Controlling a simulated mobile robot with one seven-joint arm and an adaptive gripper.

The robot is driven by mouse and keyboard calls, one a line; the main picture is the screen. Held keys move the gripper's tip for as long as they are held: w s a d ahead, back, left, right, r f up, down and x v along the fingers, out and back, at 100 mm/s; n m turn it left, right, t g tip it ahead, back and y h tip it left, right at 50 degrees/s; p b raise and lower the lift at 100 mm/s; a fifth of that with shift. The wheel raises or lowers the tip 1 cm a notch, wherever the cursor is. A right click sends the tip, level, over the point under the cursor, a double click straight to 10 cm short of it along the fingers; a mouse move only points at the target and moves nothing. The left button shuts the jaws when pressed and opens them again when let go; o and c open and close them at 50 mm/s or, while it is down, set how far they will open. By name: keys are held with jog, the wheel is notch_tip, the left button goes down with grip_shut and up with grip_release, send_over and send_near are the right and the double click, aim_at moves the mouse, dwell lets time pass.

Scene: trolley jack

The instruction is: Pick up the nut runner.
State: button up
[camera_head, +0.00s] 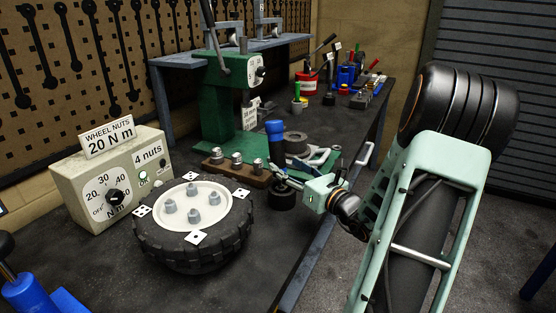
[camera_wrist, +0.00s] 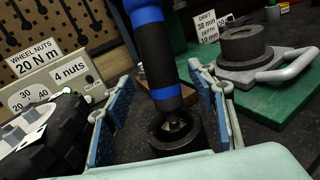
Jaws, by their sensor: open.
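The nut runner (camera_wrist: 158,60) is a black-and-blue tool standing in a dark round holder (camera_wrist: 180,138) on the bench. In the wrist view it lies between the two blue-padded fingers of my open gripper (camera_wrist: 160,78), with gaps on both sides. Its narrow lower end goes into the holder; its top is cut off by the frame. In the head view the blue top of the nut runner (camera_head: 275,130) shows above my gripper (camera_head: 287,178), which comes in from the right. My gripper partly hides its lower body there.
A tyred wheel (camera_head: 190,250) with several nuts and a torque box (camera_head: 105,185) stand to the left. A wooden block with sockets (camera_head: 235,170) and a green press (camera_head: 225,110) stand behind. A handled grey plate (camera_wrist: 245,70) with a dark ring sits close to the right finger.

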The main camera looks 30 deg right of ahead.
aim_at(283, 162)
jog(key=w, duration=0.5)
jog(key=shift+a, duration=0.15)
jog(key=shift+c, duration=0.7)
grip_shut()
jog(key=shift+r, duration=0.2)
